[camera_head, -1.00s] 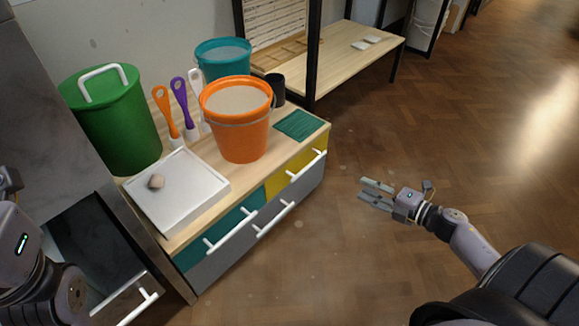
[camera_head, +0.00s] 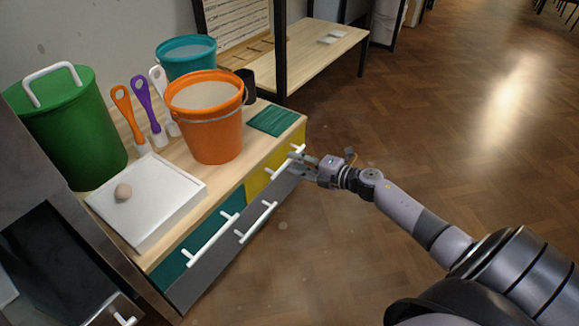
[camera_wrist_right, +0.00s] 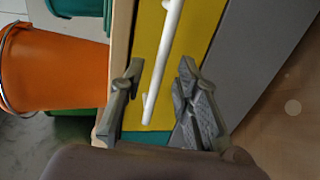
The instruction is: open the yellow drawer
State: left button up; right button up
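The yellow drawer (camera_head: 257,184) is the upper right drawer of the wooden cabinet and looks closed, its front flush with the cabinet. Its white bar handle (camera_head: 279,172) runs along the front. My right gripper (camera_head: 296,164) is at the right part of this handle. In the right wrist view the gripper (camera_wrist_right: 160,68) is open, with one finger on each side of the white handle (camera_wrist_right: 165,50) and the yellow front (camera_wrist_right: 195,30) behind. The fingers look apart from the bar. My left gripper is out of view.
On the cabinet top stand an orange bucket (camera_head: 213,140), a teal bucket (camera_head: 187,57), a green lidded bin (camera_head: 68,135), brushes, a white tray (camera_head: 165,205) and a green mat (camera_head: 272,120). A teal drawer (camera_head: 190,262) and a grey drawer (camera_head: 225,255) adjoin. The floor at right is clear.

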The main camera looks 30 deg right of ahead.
jog(key=shift+b+x, duration=0.4)
jog(key=shift+x, duration=1.05)
grip_shut()
